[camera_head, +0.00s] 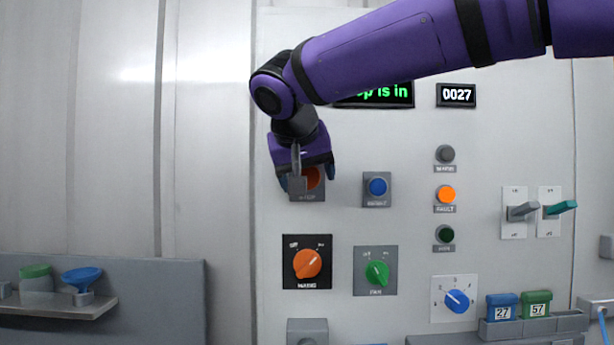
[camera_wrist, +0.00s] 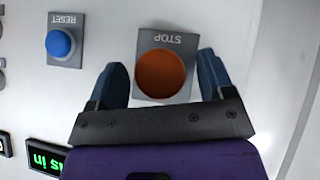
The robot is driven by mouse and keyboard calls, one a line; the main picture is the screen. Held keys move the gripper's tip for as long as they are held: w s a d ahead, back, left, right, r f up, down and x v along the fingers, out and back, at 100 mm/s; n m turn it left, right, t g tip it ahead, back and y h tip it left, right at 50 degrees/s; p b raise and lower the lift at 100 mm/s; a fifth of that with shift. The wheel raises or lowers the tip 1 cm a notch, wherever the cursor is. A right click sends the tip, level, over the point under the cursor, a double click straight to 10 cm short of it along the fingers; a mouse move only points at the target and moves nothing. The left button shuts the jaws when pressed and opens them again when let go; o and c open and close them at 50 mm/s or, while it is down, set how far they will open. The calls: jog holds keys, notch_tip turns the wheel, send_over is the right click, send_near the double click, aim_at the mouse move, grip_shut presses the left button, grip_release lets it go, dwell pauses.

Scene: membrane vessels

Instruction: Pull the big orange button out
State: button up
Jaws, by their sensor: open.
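The big orange button (camera_wrist: 161,74) sits on a grey plate marked STOP, upside down in the wrist view. In the head view the button (camera_head: 313,178) is partly hidden behind my gripper. My gripper (camera_wrist: 168,80) is open, with one blue finger on each side of the button. In the head view my gripper (camera_head: 306,182) is in front of the STOP plate. I cannot tell whether the fingers touch the button. A green-lettered display (camera_head: 385,94), partly covered by my arm, shows words ending in "is in".
A blue RESET button (camera_head: 377,187) is to the right of the STOP plate. Below are an orange MAINS knob (camera_head: 307,263) and a green FAN knob (camera_head: 377,273).

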jog(key=shift+w+f, duration=0.1)
jog(key=shift+w, duration=0.05)
jog(key=c, duration=1.3)
jog(key=shift+s, duration=0.6)
jog(key=o, duration=1.3)
jog(key=shift+s, duration=0.1)
